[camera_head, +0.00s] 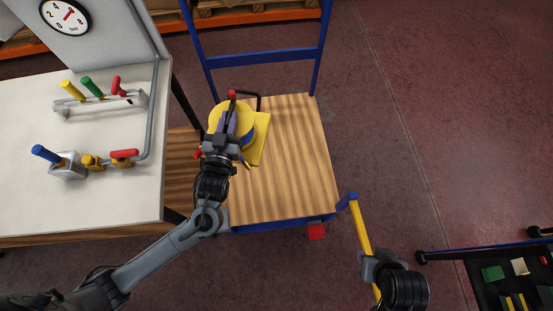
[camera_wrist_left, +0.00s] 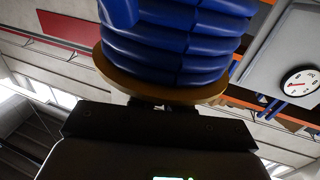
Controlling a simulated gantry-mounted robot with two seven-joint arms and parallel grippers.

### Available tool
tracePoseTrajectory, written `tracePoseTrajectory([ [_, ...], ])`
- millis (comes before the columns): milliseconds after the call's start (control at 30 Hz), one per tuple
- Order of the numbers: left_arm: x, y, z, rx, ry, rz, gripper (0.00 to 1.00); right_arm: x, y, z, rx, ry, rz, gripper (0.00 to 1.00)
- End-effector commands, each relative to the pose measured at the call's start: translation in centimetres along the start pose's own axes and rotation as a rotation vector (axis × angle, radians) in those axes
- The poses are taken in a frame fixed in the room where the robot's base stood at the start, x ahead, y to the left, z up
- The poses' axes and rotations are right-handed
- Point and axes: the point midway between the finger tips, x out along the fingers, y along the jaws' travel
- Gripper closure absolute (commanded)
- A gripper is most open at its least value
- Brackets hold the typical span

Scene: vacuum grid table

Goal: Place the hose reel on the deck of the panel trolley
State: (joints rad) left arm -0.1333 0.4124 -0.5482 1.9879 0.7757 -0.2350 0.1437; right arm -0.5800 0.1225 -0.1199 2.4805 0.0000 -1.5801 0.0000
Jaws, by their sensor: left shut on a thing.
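The hose reel (camera_head: 262,131) has yellow round sides and a yellow flat part, with a little blue hose showing. It is over the far left of the wooden deck (camera_head: 290,180) of the blue-framed panel trolley (camera_head: 265,57); I cannot tell if it touches the deck. My left gripper (camera_head: 231,138) is shut on the reel from above and hides part of it. In the left wrist view, blue hose coils (camera_wrist_left: 180,45) fill the top above a yellow-brown flange (camera_wrist_left: 165,90). My right gripper (camera_head: 372,262) is beside a yellow bar (camera_head: 362,232); its jaws are unclear.
A white bench (camera_head: 110,205) with colored valve handles and a gauge (camera_head: 65,17) stands left of the trolley. A dark rack with small blocks (camera_head: 493,273) is at lower right. The deck's front and right are clear.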

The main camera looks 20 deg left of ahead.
Motion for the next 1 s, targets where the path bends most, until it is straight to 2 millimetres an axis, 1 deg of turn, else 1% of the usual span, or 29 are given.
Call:
tracePoseTrajectory([
  [33, 0.4, -0.2, 1.4, -0.003, 0.006, -0.017, 1.00, 1.3, -0.1, 0.4, 0.002, 0.000, -0.001, 0.57],
  [167, 1.4, -0.6, 4.4, -0.004, 0.010, -0.061, 1.00, 3.3, -0.2, 1.0, 0.005, 0.001, -0.004, 0.57],
  [267, 2.3, -0.7, 7.5, -0.003, 0.012, -0.101, 1.00, 5.5, -0.4, 1.7, 0.006, 0.001, -0.005, 0.57],
  [300, 2.7, -0.7, 8.8, -0.003, 0.012, -0.117, 1.00, 6.5, -0.4, 2.0, 0.007, 0.002, -0.006, 0.57],
  [400, 3.6, -0.7, 12.0, -0.004, 0.014, -0.158, 1.00, 9.0, -0.5, 2.8, 0.007, 0.001, -0.006, 0.57],
  [467, 4.2, -0.5, 13.7, -0.003, 0.015, -0.179, 1.00, 10.4, -0.6, 3.3, 0.007, 0.000, -0.006, 0.57],
  [500, 4.5, -0.4, 14.8, -0.003, 0.014, -0.193, 1.00, 11.3, -0.6, 3.6, 0.007, 0.000, -0.006, 0.57],
  [700, 6.1, 0.8, 20.1, -0.002, 0.012, -0.248, 1.00, 16.0, -0.7, 5.1, 0.005, -0.001, -0.004, 0.57],
  [1000, 8.3, 3.6, 26.8, -0.001, 0.004, -0.301, 1.00, 23.0, -0.8, 7.4, -0.003, -0.001, 0.002, 0.57],
])
